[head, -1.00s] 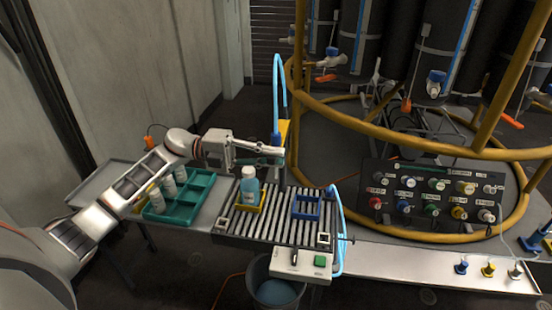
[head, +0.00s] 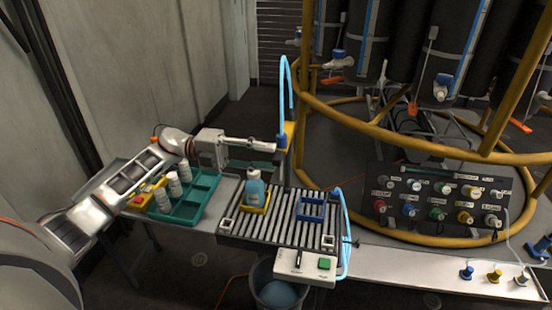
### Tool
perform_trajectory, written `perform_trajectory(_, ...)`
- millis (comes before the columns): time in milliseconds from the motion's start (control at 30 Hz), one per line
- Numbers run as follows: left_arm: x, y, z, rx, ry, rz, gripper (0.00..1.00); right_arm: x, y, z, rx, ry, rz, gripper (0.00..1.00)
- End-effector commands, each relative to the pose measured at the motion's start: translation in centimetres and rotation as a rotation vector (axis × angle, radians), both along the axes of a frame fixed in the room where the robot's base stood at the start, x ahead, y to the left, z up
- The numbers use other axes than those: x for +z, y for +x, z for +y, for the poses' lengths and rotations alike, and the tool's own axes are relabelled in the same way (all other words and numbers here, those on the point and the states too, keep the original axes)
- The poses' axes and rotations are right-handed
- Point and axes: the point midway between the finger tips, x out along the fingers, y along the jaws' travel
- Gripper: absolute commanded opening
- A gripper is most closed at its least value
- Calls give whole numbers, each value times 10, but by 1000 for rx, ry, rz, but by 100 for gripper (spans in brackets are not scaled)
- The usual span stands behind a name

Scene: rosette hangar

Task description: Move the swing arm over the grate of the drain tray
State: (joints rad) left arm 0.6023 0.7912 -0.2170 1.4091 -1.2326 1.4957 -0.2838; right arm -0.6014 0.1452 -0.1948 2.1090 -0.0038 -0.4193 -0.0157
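The drain tray's grate (head: 285,230) is a rack of pale slats on the table. What looks like the swing arm (head: 290,135), an upright with a yellow part and a blue hose (head: 283,85), rises at the grate's far edge. A blue-white bottle (head: 255,191) stands in a yellow frame (head: 256,208) on the grate, and a blue frame (head: 311,208) sits to its right. My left gripper (head: 272,153) is beside the upright, above and behind the bottle. Its fingers look apart with nothing seen between them. My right gripper is out of view.
A green tray (head: 200,200) with several white bottles stands left of the grate. A control box (head: 305,265) with a green button is at the grate's front, above a bucket (head: 278,290). A knob panel (head: 435,200) and yellow frame rails are to the right.

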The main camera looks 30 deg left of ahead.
Motion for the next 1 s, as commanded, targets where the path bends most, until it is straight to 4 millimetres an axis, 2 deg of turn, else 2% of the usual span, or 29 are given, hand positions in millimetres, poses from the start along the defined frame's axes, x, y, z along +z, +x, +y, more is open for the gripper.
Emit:
perform_trajectory(33, -2, -3, 12, 4, 4, 3, 32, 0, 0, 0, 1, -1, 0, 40)
perform_trajectory(200, -2, -12, 45, 3, 4, 4, 32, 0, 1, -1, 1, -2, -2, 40)
perform_trajectory(400, -1, -20, 71, 1, 3, 3, 32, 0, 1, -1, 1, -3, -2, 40)
perform_trajectory(600, -1, -23, 80, 0, 1, 1, 32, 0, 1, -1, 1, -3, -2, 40)
perform_trajectory(1000, -1, -23, 80, 0, 1, 0, 32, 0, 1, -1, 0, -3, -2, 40)
